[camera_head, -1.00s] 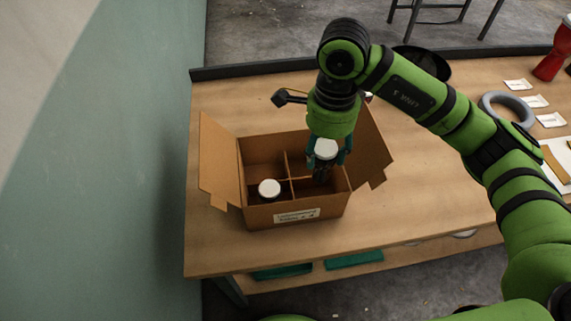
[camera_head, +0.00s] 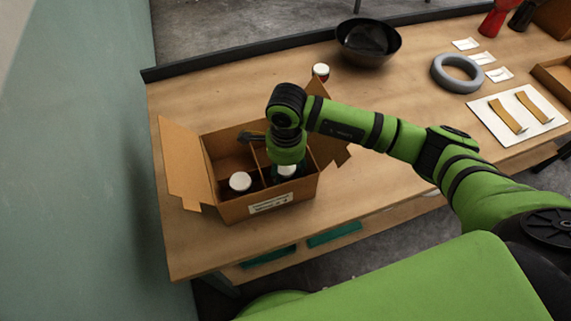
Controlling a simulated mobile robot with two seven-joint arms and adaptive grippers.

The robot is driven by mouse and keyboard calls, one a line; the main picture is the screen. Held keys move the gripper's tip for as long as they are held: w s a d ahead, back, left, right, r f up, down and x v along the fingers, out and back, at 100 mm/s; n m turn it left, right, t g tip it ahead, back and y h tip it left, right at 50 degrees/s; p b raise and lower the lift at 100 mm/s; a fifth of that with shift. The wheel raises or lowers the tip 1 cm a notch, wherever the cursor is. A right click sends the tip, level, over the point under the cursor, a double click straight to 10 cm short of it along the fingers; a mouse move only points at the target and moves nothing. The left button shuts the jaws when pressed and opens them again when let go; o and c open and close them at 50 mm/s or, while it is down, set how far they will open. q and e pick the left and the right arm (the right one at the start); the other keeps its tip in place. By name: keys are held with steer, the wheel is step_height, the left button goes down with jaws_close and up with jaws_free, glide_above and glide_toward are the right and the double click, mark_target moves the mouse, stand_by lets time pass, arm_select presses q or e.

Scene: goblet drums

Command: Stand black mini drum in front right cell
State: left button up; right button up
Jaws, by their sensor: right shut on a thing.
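The open cardboard box (camera_head: 232,213) stands on the table at the left, split into cells by dividers. My right gripper (camera_head: 286,176) points down into its front right cell and is shut on the black mini drum (camera_head: 287,170). Only the drum's white top shows clearly; its lower body is hidden by the box wall and fingers, so I cannot tell whether it touches the cell floor. A second white-topped drum (camera_head: 240,182) stands in the front left cell. The back cells are partly hidden by my arm. My left gripper is not in view.
The box flaps (camera_head: 184,168) stand spread out at the left and right. A white-topped small drum (camera_head: 320,71) stands behind the box. A black bowl (camera_head: 368,42), grey ring (camera_head: 440,79), and white board (camera_head: 507,126) lie to the right. A wall borders the left.

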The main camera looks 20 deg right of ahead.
steer(key=shift+f, duration=0.15)
steer(key=o, duration=0.8)
steer(key=shift+c, duration=0.2)
steer(key=o, duration=0.4)
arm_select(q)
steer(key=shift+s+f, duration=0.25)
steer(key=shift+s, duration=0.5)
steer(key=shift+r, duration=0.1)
arm_select(e)
steer(key=shift+r, duration=0.3)
step_height(320, 180, up, 10)
steer(key=b, duration=0.3)
steer(key=shift+w+r, duration=0.1)
steer(key=shift+r, duration=0.1)
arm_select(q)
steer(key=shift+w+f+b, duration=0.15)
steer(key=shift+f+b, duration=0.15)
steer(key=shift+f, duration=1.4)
arm_select(e)
steer(key=shift+r, duration=0.7)
